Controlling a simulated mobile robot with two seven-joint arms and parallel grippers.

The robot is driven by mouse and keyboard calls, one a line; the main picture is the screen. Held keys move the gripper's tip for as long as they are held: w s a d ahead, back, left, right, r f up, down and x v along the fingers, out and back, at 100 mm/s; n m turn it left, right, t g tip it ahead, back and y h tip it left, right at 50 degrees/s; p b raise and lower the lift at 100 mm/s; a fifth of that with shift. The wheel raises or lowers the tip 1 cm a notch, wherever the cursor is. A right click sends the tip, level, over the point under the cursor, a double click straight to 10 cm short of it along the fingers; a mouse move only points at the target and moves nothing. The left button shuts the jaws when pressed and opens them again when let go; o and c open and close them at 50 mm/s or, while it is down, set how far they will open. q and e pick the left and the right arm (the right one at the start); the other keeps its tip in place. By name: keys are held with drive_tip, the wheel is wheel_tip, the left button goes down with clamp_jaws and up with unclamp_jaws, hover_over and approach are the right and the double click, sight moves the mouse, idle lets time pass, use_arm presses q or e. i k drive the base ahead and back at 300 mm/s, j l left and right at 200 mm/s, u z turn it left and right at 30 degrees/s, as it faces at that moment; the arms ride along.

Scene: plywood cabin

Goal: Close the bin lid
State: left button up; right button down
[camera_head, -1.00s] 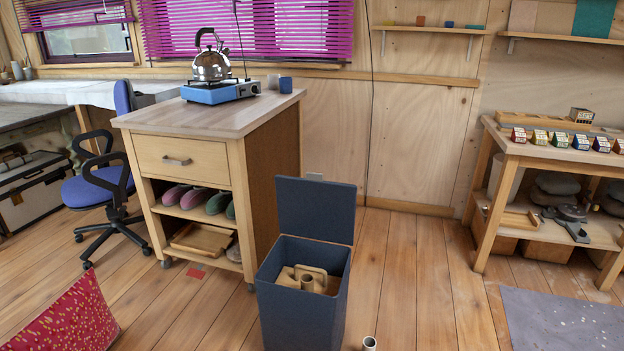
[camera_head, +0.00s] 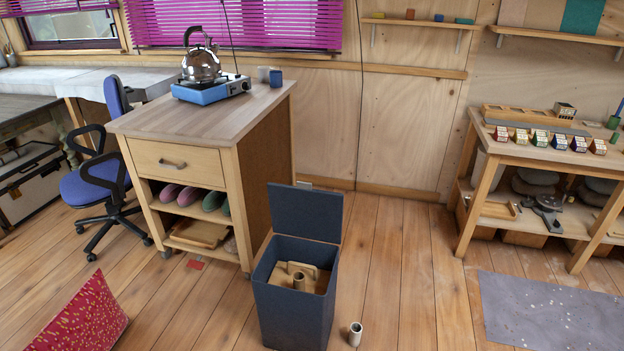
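The dark blue-grey bin (camera_head: 292,313) stands on the wooden floor at the lower middle of the head view. Its lid (camera_head: 305,212) is open and stands upright, hinged at the back edge of the bin. Tan cardboard-like pieces (camera_head: 315,277) lie inside, below the rim. Neither of my grippers shows in the view.
A wooden cabinet (camera_head: 184,157) on casters stands just left of and behind the bin, with a kettle (camera_head: 201,66) on a blue stove on top. A small open tube (camera_head: 355,333) is on the floor right of the bin. A red cushion (camera_head: 80,318) lies at left. Floor right of the bin is mostly clear.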

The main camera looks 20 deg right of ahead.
sight(302, 211)
drive_tip(key=i+l+u, duration=0.1)
drive_tip(key=l, duration=0.3)
drive_tip(key=i+l+u, duration=0.1)
drive_tip(key=i+l, duration=0.15)
drive_tip(key=l, duration=0.2)
drive_tip(key=i+l+u, duration=0.1)
drive_tip(key=l, duration=0.35)
drive_tip(key=i+l+u, duration=0.1)
drive_tip(key=l, duration=0.35)
drive_tip(key=i+l+u, duration=0.1)
drive_tip(key=l, duration=0.35)
drive_tip(key=i+l+u, duration=0.1)
drive_tip(key=l, duration=0.4)
drive_tip(key=i, duration=0.1)
